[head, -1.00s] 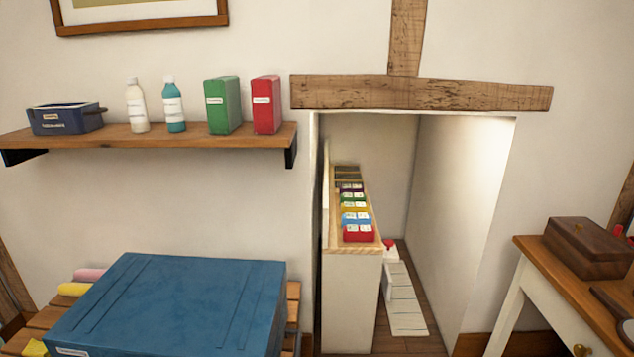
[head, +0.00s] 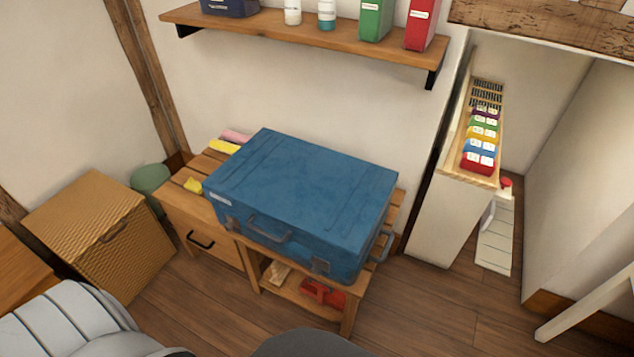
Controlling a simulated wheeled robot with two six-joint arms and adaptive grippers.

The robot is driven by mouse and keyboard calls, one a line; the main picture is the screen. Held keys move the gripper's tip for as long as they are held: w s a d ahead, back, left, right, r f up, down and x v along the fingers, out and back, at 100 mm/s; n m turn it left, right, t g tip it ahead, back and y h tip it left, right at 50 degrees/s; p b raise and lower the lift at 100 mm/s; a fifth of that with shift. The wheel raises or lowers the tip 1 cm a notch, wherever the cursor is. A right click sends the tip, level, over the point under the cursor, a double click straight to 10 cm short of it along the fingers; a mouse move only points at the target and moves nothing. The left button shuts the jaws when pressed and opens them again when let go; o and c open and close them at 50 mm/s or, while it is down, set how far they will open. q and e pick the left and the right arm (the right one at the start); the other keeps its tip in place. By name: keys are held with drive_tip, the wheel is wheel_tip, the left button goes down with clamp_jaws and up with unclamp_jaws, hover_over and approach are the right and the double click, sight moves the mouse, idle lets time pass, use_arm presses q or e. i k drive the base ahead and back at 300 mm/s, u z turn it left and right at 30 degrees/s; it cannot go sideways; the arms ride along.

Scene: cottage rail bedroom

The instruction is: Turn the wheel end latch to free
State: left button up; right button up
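A blue suitcase (head: 300,190) lies flat on a slatted wooden bench (head: 218,160). Its front side shows a handle (head: 270,228) and two small metal latches, a left latch (head: 231,222) and a right latch (head: 320,266). Another handle (head: 385,245) is on its right end. No wheels can be made out, so I cannot tell which latch is at the wheel end. The latches are too small to tell how they are turned.
A woven box (head: 100,230) stands left of the bench. A wall shelf (head: 310,35) hangs above the suitcase. A narrow white unit (head: 440,215) with coloured boxes stands in an alcove at right. Wooden floor (head: 430,300) is clear in front, right of the bench.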

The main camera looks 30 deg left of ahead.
sight(229, 227)
drive_tip(key=u, duration=3.2)
drive_tip(key=i, duration=1.95)
drive_tip(key=z, duration=2.7)
